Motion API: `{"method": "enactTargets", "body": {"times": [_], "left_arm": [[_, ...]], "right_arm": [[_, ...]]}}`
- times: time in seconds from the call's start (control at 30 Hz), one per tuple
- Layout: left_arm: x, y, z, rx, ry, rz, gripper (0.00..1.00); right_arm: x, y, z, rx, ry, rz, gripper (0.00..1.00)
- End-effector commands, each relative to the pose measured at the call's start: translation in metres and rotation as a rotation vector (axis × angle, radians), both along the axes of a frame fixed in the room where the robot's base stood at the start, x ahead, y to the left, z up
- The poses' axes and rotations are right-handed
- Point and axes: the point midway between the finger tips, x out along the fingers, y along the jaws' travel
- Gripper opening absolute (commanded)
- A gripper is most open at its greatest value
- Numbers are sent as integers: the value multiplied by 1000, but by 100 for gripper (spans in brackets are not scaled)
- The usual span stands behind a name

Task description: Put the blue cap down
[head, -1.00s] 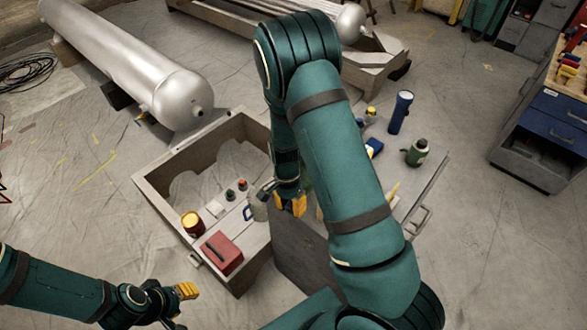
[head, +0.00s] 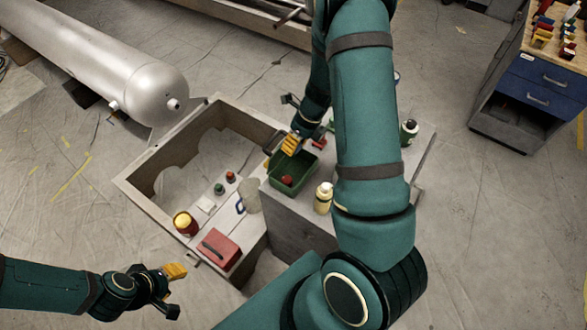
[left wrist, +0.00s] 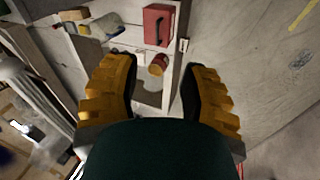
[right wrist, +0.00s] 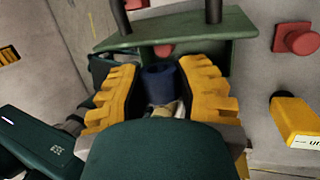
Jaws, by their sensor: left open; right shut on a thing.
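The blue cap (right wrist: 161,84) is a dark blue cylinder between the yellow fingers of my right gripper (right wrist: 164,72), which is shut on it. In the head view my right gripper (head: 291,143) is at the far edge of a green open bin (head: 283,186); the cap cannot be made out there. In the right wrist view the bin's green edge (right wrist: 215,28) lies just beyond the fingertips; whether the cap touches it, I cannot tell. My left gripper (head: 176,271) is open and empty, off to the left; its fingers also show in the left wrist view (left wrist: 160,72).
A red item (head: 287,181) is in the bin. A cream bottle (head: 323,198) stands beside it, and a green bottle (head: 408,132) stands right of my arm. The open wooden crate (head: 150,208) holds a red box (head: 218,249) and a yellow-topped red can (head: 185,223).

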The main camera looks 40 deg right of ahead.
Motion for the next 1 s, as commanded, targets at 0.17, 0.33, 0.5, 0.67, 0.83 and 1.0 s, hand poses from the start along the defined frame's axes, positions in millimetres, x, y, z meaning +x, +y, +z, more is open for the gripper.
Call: {"method": "enactTargets", "body": {"times": [0.17, 0.33, 0.5, 0.67, 0.83, 1.0], "left_arm": [[-5, -1, -16, -2, 11, -8, 43], [-7, -1, -20, -3, 15, -12, 43], [-8, -1, -23, -4, 17, -13, 43], [-10, -2, -31, -5, 22, -17, 43], [-12, -2, -35, -6, 26, -21, 43], [-12, -2, -34, -6, 26, -21, 43]], "right_arm": [[0, 0, -43, 0, 1, -1, 0], [0, 0, -60, 0, -1, 2, 0], [0, 0, -69, 0, -1, 3, 0], [0, 0, -93, 0, 0, 2, 0], [1, 0, -107, -1, -2, 3, 0], [1, 0, -105, -1, -2, 3, 0]]}}
